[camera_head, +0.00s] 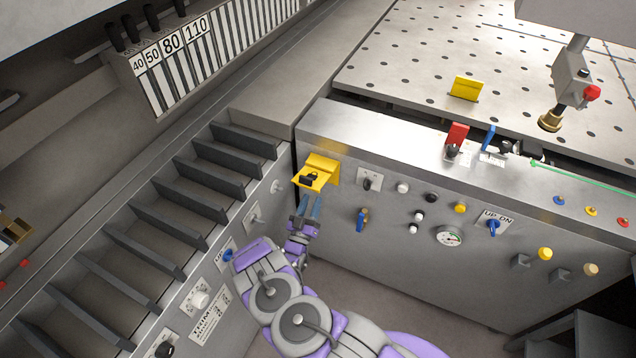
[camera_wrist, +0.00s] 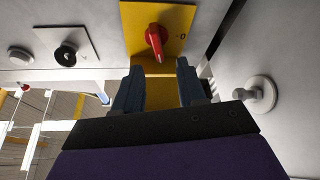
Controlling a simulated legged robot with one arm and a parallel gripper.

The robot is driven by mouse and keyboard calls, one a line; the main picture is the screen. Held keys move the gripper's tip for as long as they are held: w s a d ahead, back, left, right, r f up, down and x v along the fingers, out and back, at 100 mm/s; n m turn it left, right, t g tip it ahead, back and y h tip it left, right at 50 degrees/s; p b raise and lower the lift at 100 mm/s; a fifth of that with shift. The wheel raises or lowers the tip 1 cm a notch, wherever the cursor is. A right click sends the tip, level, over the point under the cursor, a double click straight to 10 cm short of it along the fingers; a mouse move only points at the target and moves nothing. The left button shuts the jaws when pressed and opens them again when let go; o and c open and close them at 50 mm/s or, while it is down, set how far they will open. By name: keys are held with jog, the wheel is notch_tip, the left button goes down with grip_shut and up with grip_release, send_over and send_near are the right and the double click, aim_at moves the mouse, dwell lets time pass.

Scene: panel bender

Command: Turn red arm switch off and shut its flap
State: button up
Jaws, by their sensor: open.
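A red flap (camera_head: 457,134) stands raised on the top edge of the control panel, with a black switch (camera_head: 452,151) on a small plate in front. Its setting is too small to read. My gripper (camera_head: 308,207) is open and empty, well left of it, just below a yellow bracket (camera_head: 320,168) with a dark part on it. In the wrist view, my open gripper (camera_wrist: 158,80) is before a yellow plate (camera_wrist: 184,20) bearing a red lever (camera_wrist: 155,40) beside an "O" mark. The lever is apart from the fingers. The red flap is outside the wrist view.
A raised blue flap (camera_head: 488,137) with a black switch stands right of the red flap. The panel front (camera_head: 400,245) carries several buttons, knobs and a gauge (camera_head: 448,236). A red-buttoned pendant (camera_head: 575,82) hangs at upper right. A grey slotted rack (camera_head: 160,235) lies left of my arm.

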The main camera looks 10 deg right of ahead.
jog(key=x, duration=0.8)
jog(key=shift+b, duration=0.3)
jog(key=shift+d, duration=0.35)
jog(key=c, duration=0.5)
jog(key=shift+c, duration=1)
jog(key=shift+a, duration=0.1)
grip_shut()
